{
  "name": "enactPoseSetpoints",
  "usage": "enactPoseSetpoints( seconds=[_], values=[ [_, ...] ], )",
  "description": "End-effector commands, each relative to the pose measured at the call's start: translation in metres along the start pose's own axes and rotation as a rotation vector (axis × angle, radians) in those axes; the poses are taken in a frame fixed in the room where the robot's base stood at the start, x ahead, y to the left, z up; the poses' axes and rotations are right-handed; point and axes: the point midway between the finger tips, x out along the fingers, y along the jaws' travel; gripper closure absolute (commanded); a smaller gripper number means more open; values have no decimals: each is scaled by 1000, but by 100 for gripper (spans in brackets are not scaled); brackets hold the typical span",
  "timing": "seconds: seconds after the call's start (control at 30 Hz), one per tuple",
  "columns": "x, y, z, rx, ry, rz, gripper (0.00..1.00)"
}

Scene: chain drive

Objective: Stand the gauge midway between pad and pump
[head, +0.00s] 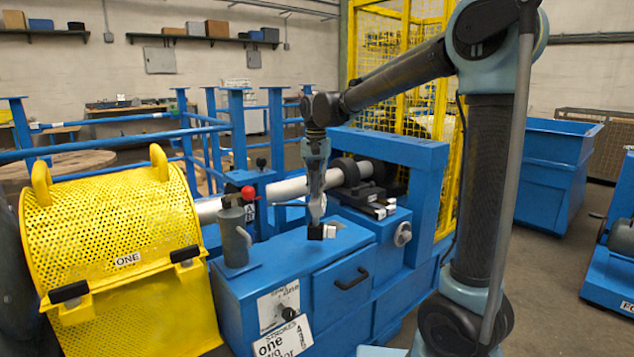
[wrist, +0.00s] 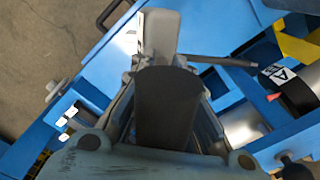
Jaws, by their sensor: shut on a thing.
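My gripper (head: 317,208) points down over the blue machine's top in the head view. It is shut on a pale grey piece that I take to be the gauge (wrist: 160,32), seen beyond the fingers in the wrist view. A thin dark rod (head: 290,204) reaches left from the grip; I cannot tell if it belongs to the gauge. A small dark block (head: 315,232) and a white one sit right under the fingertips; contact is unclear. The pump (head: 234,238), a grey cylinder with a curved spout, stands upright to the left. I cannot identify the pad for certain.
A yellow mesh guard (head: 115,225) fills the left. A grey shaft (head: 290,187) runs behind the gripper. A black-topped slide (head: 372,203) lies to the right. Bare blue top (head: 278,258) shows between the pump and the small blocks.

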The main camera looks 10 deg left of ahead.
Motion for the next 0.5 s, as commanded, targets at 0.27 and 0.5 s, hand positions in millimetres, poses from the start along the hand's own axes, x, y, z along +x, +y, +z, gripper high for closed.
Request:
enactPoseSetpoints(
  seconds=[0.27,0.5],
  values=[
    [13,-1,0,-1,0,0,100],
    [40,-1,0,-1,0,0,100]
  ],
)
